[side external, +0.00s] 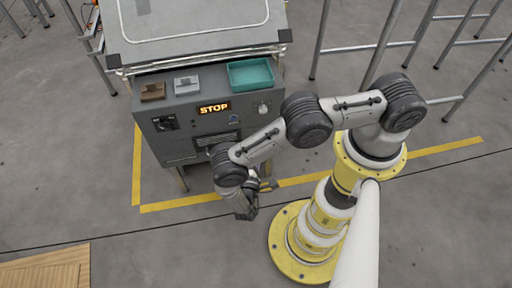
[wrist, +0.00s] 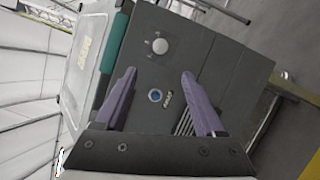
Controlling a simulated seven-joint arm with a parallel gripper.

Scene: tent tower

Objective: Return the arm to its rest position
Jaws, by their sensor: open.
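My gripper (side external: 256,193) hangs low in front of the grey control cabinet (side external: 185,146), at the end of my white and dark-grey arm. In the wrist view my gripper (wrist: 157,103) has its two purple-grey fingers spread apart with nothing between them. The cabinet's front panel (wrist: 184,63) fills the view beyond the fingers. A round white knob (wrist: 160,46) and a small blue-ringed button (wrist: 155,96) show on that panel. The fingers appear apart from the panel, though the exact gap is hard to tell.
On the cabinet top stand a teal tray (side external: 251,87), a brown block-like part (side external: 152,92) and a grey one (side external: 186,84). A lit STOP sign (side external: 214,109) is on the front. Yellow floor lines surround the cabinet.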

